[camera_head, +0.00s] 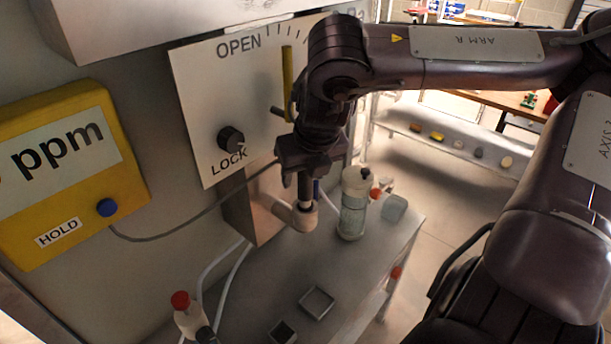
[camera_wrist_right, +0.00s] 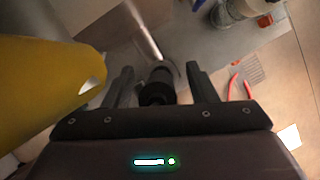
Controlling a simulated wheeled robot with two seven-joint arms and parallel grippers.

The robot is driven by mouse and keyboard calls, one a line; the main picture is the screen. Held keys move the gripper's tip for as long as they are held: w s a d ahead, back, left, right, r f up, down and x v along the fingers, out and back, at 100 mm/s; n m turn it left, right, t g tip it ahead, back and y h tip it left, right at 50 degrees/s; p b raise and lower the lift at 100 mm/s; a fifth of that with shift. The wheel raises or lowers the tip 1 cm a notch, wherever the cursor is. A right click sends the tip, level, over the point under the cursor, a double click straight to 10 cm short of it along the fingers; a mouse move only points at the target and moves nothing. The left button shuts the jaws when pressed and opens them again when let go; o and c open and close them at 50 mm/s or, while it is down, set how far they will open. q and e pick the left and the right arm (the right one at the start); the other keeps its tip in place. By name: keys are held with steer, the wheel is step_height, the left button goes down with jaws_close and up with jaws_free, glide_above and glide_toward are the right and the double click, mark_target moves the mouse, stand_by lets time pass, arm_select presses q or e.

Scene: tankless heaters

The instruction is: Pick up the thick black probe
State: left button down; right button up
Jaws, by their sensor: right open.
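The thick black probe (camera_wrist_right: 157,86) shows end-on between the fingers of my right gripper (camera_wrist_right: 160,88) in the right wrist view. The fingers are open, with gaps visible on both sides of it. In the head view my right gripper (camera_head: 304,172) points down over a dark, upright shaft (camera_head: 304,188) with a pale round fitting (camera_head: 303,216) at its lower end. The gripper hides the upper part there. A grey cable runs from the yellow ppm meter (camera_head: 65,170) to behind the gripper. My left gripper is not in view.
A white panel (camera_head: 205,115) with a yellow lever (camera_head: 288,75) and black knob stands close behind my right wrist. A clear bottle (camera_head: 353,215) stands right of the gripper. A small square tray (camera_head: 317,301) and a red-capped fitting (camera_head: 187,312) are nearer. Red-handled pliers (camera_wrist_right: 235,84) lie lower right.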

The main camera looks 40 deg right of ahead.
steer(key=shift+a, duration=0.1)
steer(key=shift+c, duration=0.5)
steer(key=c, duration=1)
steer(key=shift+r, duration=0.15)
